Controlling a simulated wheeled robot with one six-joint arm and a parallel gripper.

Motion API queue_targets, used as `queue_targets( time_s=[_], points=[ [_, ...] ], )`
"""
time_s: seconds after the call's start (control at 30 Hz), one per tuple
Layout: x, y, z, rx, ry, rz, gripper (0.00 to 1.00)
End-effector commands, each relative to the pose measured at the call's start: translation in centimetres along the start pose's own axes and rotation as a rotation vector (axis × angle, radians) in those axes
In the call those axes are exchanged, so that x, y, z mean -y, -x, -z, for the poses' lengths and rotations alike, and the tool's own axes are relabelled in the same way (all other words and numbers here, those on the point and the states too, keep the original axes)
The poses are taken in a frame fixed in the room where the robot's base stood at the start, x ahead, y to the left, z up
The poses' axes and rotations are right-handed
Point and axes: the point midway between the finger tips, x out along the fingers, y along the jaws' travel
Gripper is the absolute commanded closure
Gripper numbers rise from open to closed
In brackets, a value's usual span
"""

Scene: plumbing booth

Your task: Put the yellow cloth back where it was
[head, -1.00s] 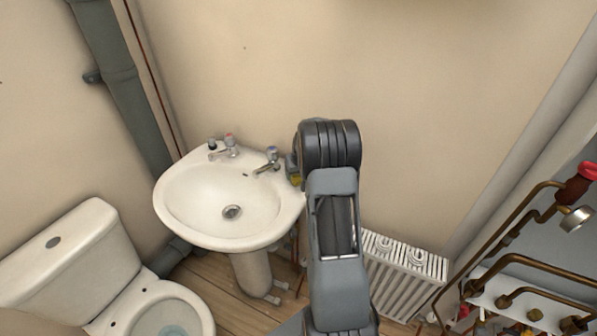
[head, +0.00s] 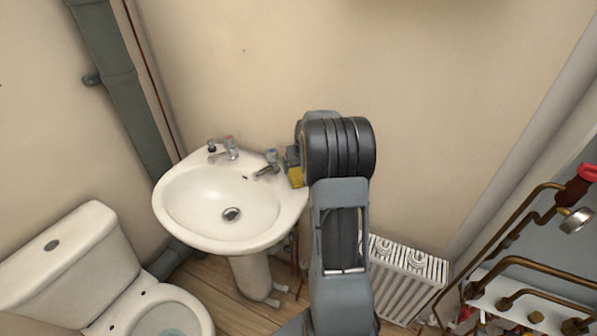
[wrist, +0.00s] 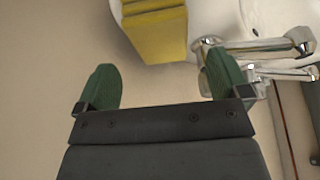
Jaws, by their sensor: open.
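The yellow cloth (wrist: 158,32) lies on the back right corner of the white sink (head: 177,215), beside the tap (head: 268,163). In the head view a small part of the cloth (head: 296,176) shows left of my arm. In the wrist view it is ahead of my gripper (wrist: 160,82), beyond the fingertips and apart from them. My gripper is open, with its green fingers spread and nothing between them. In the head view my arm hides the gripper's fingers.
The chrome tap (wrist: 262,50) is close to my right finger in the wrist view. The wall is close behind the sink. A toilet (head: 95,270) stands at the left, a radiator (head: 405,275) at the right, and copper pipes (head: 530,270) at the far right.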

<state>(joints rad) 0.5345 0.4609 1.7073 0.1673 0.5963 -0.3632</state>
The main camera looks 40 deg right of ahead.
Motion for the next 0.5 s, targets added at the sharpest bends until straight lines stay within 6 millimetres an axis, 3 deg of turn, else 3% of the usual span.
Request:
queue_targets(
  time_s=[0.1,0.37,0.5],
  points=[
    [0.0,2.2,0.0,-0.002,0.001,-0.001,0.06],
    [0.2,5.1,0.0,0.000,0.002,0.000,0.06],
    [3.1,7.6,-1.1,0.006,0.031,0.016,0.06]
  ],
)
